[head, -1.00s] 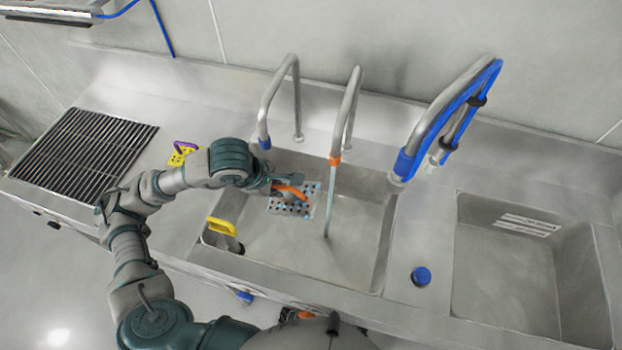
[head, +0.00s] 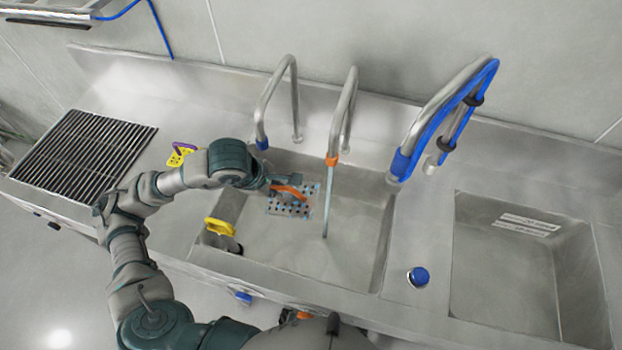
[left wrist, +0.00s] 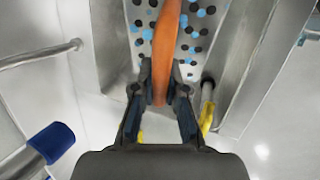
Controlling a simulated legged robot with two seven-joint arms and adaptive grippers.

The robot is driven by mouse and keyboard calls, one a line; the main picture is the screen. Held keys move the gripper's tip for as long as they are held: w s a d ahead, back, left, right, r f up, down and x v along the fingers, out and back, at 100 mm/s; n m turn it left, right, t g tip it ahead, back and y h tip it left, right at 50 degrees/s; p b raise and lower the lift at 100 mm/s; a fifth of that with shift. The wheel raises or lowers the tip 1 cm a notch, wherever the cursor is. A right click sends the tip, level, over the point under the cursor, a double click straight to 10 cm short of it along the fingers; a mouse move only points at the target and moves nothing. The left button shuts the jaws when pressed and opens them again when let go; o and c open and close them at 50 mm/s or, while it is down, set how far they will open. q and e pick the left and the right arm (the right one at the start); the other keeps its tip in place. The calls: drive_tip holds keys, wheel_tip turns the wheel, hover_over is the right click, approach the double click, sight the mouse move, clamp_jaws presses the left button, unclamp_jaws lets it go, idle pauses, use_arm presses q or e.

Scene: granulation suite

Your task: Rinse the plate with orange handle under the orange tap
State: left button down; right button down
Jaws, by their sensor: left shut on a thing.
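The perforated plate (head: 302,201) with its orange handle (head: 289,191) is over the left part of the left sink basin. Its holes look black and light blue. My left gripper (head: 278,188) is shut on the orange handle. The left wrist view shows the gripper (left wrist: 160,95) closed around the orange handle (left wrist: 166,45), with the dotted plate (left wrist: 198,30) beyond it. The orange tap (head: 333,159) has an orange tip, and a stream of water (head: 327,205) falls from it just right of the plate, apart from it. My right gripper is not in view.
A blue-tipped tap (head: 262,143) stands left of the orange one, and a blue-hosed tap (head: 402,165) stands right. A yellow handle (head: 220,227) rises at the basin's left front. A yellow plate with purple handle (head: 180,154) lies on the counter near a black grate (head: 85,150).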

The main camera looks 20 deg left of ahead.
use_arm(q)
drive_tip(key=s+a+r, duration=0.3)
drive_tip(key=a+r, duration=0.1)
drive_tip(key=shift+s+p, duration=0.15)
drive_tip(key=shift+p, duration=0.15)
drive_tip(key=shift+a, duration=0.2)
drive_tip(key=shift+a+f, duration=0.1)
drive_tip(key=shift+a, duration=0.2)
drive_tip(key=shift+d, duration=0.25)
